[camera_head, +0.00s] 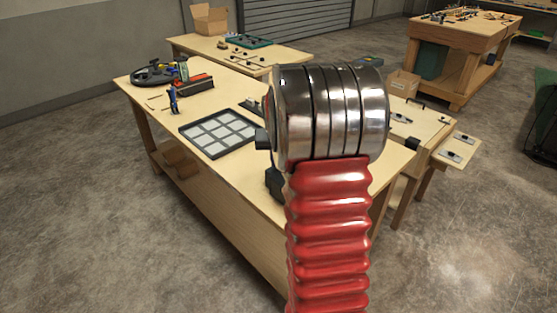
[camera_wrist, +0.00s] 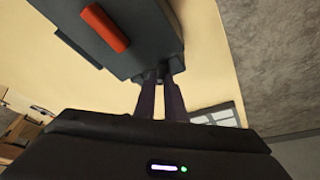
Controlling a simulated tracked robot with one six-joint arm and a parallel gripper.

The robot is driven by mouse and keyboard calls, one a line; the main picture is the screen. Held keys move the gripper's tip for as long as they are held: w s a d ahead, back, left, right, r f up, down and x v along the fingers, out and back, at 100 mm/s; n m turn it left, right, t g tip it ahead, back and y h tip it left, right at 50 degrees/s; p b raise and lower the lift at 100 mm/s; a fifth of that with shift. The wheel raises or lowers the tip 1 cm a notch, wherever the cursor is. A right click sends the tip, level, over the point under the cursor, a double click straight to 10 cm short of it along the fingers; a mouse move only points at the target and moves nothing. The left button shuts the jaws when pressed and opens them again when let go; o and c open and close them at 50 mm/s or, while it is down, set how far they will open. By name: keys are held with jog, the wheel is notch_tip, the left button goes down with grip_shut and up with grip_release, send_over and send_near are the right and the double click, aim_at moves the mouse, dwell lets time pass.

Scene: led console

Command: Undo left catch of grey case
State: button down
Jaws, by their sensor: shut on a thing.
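The grey case (camera_wrist: 145,35) fills the top of the wrist view, standing on the pale wooden bench top. An orange-red bar (camera_wrist: 106,28) lies across its upper face. My gripper (camera_wrist: 160,76) reaches to the case's near edge, its two dark fingers close together. They are shut on a small dark catch (camera_wrist: 164,67) at that edge; the fingertips partly hide it, and I cannot tell how far it is turned.
The wooden bench (camera_head: 228,180) carries a divided grey tray (camera_head: 193,142), a blue tool (camera_head: 173,101) and a dark round fixture (camera_head: 153,72) to the left. Another bench with a green board (camera_head: 249,41) stands behind. Concrete floor lies open at front left and right.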

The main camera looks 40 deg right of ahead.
jog(key=m, duration=0.1)
jog(key=m+g, duration=0.1)
jog(key=m, duration=0.1)
jog(key=m+h, duration=0.1)
jog(key=shift+w+a+m+g, duration=0.2)
jog(key=shift+w+m+g, duration=0.1)
jog(key=shift+w+m+g+h, duration=0.15)
jog(key=shift+m+g, duration=0.3)
jog(key=shift+m, duration=0.8)
jog(key=shift+w+m+g+h, duration=0.15)
jog(key=shift+m+g, duration=0.3)
jog(key=shift+m, duration=0.8)
jog(key=shift+a, duration=0.1)
jog(key=c, duration=2.1)
grip_release()
jog(key=shift+s, duration=0.1)
jog(key=v, duration=1.3)
jog(key=shift+a+r, duration=0.15)
jog(key=shift+r, duration=0.15)
